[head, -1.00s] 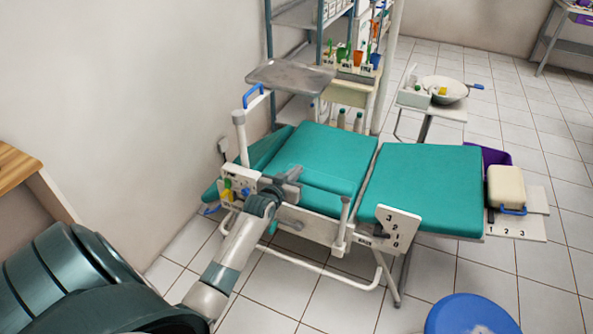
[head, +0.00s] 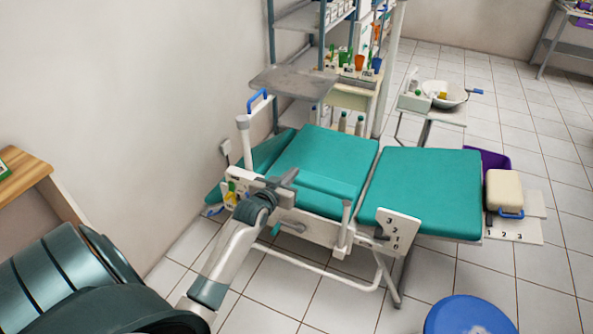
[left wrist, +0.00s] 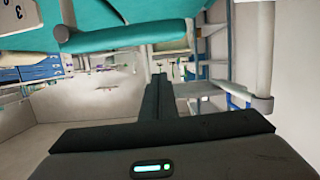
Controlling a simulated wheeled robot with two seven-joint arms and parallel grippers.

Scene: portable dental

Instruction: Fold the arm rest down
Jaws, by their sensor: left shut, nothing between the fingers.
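The teal dental chair (head: 420,185) stands in the middle of the head view. A narrow teal pad (head: 328,186), which looks like the arm rest, lies flat along the near side of its seat section. My left gripper (head: 290,176) is shut and empty at the near side of the chair, close to the left end of this pad. I cannot tell whether it touches the pad. In the left wrist view the shut fingers (left wrist: 157,95) point forward, below a teal cushion edge (left wrist: 130,38). My right gripper is not in view.
A white side panel (head: 395,232) with numbers and an upright post (head: 346,225) stand on the chair's near side. A metal tray (head: 292,84) hangs behind the chair. A blue stool (head: 470,315) is at the front right. Tiled floor is free in front.

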